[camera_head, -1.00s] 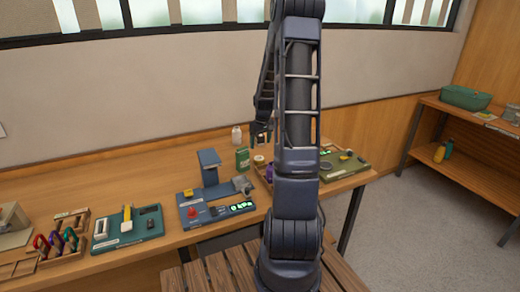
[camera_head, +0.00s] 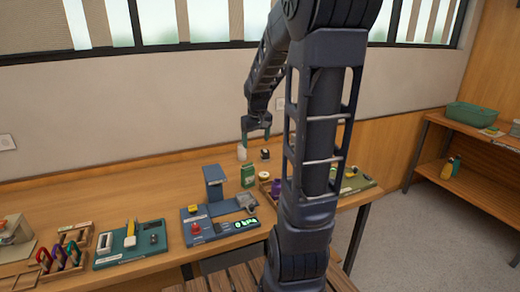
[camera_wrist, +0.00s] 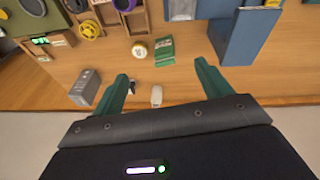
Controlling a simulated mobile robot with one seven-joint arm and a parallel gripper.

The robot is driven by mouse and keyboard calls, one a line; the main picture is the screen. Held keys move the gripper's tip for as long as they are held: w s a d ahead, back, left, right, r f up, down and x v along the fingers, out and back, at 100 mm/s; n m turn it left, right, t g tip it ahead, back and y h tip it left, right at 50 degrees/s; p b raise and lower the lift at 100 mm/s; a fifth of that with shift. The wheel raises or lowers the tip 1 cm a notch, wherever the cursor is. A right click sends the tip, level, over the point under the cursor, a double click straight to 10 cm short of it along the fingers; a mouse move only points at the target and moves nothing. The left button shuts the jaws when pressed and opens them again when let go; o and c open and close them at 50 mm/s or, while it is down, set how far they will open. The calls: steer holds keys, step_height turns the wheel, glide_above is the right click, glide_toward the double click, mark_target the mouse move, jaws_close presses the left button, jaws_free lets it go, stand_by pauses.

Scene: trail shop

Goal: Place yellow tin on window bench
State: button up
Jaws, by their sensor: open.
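A small round tin (camera_head: 264,176), pale yellow, stands on the wooden window bench (camera_head: 120,185) beside a green pack (camera_head: 248,176). In the wrist view the tin (camera_wrist: 139,50) shows its round top and lies ahead of my fingers, left of the green pack (camera_wrist: 164,48). My gripper (camera_head: 256,138) hangs above the back of the bench, with its green fingers apart. In the wrist view the gripper (camera_wrist: 162,70) is open and empty. The tin is apart from both fingers.
A white bottle (camera_head: 241,152) and a grey box (camera_wrist: 85,88) stand near the back. A blue stand (camera_head: 215,183), a green tray (camera_head: 130,245) and an organiser (camera_head: 275,190) occupy the bench. The back left of the bench is clear. A shelf (camera_head: 470,140) stands right.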

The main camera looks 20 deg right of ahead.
steer(key=s+a+r+t, duration=0.1)
steer(key=s+a+r, duration=0.2)
steer(key=s, duration=0.7)
steer(key=s+a+r+m+t, duration=0.1)
steer(key=s+a+r, duration=0.2)
steer(key=s, duration=0.7)
steer(key=shift+a+r+y, duration=0.25)
steer(key=shift+a+y, duration=0.05)
steer(key=shift+a, duration=0.15)
steer(key=shift+s, duration=0.25)
steer(key=shift+c, duration=1.3)
